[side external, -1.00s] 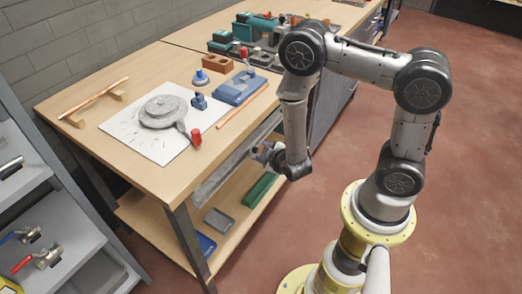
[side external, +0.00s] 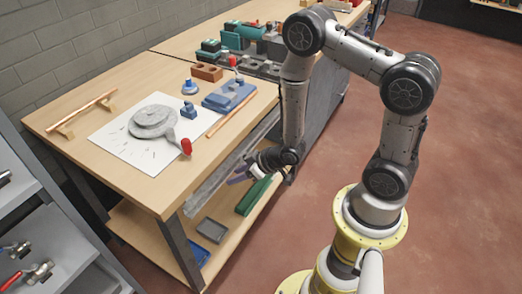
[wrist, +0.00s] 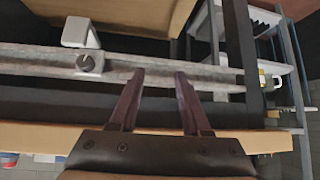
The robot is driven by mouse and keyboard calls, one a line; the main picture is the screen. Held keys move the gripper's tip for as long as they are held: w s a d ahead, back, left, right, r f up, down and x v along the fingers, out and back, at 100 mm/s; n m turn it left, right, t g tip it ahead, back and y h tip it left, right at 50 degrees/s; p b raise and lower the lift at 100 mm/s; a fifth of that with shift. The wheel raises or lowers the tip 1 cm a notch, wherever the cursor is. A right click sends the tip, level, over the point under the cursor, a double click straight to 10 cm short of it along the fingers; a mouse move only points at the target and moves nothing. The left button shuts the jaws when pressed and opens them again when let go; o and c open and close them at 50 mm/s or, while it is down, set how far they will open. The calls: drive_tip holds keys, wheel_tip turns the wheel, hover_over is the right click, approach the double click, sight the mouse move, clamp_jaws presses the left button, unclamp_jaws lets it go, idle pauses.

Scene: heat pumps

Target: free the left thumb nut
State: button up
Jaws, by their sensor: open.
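In the wrist view, a round grey metal fastener (wrist: 91,65), which looks like a thumb nut, sits on a pale metal rail (wrist: 52,57) below a light bracket (wrist: 77,31). I cannot tell whether it is the left one; no second nut is clear. My gripper (wrist: 158,75) is open and empty, its two dark fingers apart with their tips over the rail, to the right of the fastener. In the side view, my gripper (side external: 238,173) is beside the bench's front, below the top, near the grey rail (side external: 213,180). The nut is too small to make out there.
The wooden bench top (side external: 105,172) holds a round grey part (side external: 154,121) on white paper, a copper pipe (side external: 85,109) and a blue device (side external: 229,96). A lower shelf (side external: 150,235) with trays lies below my gripper. Open floor is to the right.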

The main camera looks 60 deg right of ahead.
drive_tip(key=s+d+r+m, duration=0.2)
drive_tip(key=d, duration=0.8)
drive_tip(key=shift+x, duration=2.85)
drive_tip(key=shift+w, duration=0.15)
clamp_jaws()
